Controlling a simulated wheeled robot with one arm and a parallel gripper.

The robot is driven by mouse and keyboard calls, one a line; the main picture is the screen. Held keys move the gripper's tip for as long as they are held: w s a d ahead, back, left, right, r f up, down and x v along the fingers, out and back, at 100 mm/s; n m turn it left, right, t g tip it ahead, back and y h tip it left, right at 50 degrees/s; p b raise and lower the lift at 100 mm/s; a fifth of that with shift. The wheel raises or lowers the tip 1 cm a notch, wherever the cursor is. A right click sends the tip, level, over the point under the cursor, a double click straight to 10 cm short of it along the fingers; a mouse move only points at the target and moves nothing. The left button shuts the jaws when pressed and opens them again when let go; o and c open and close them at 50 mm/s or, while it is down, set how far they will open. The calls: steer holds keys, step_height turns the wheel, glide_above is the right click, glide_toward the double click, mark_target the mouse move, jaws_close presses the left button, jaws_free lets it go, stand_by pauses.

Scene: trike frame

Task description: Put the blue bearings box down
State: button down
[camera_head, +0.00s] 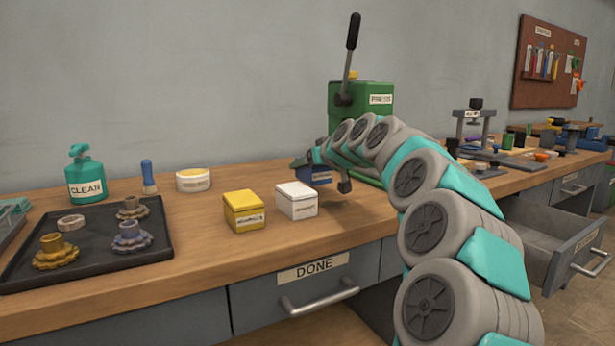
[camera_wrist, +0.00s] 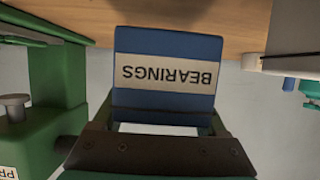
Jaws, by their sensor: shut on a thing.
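The blue bearings box (camera_wrist: 166,103) is held in my gripper (camera_wrist: 165,128) in the wrist view, its "BEARINGS" label upside down. In the head view the blue box (camera_head: 320,177) shows only partly, behind the end of my arm, next to the white box and in front of the green press. My gripper (camera_head: 312,160) is there at the box's upper part, mostly hidden by my arm. The wood bench top (camera_head: 200,262) lies below the box. I cannot tell whether the box touches it.
A white box (camera_head: 297,200) and a yellow box (camera_head: 244,211) stand near the bench's front. The green press (camera_head: 376,98) stands behind my arm. A black tray (camera_head: 95,255) with gears is at left. The right drawer (camera_head: 545,250) is open. Bench between tray and yellow box is clear.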

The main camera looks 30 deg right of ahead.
mark_target(308, 177)
steer(key=shift+f, duration=1.7)
steer(key=shift+f, duration=0.2)
jaws_free()
steer(key=shift+r, duration=0.1)
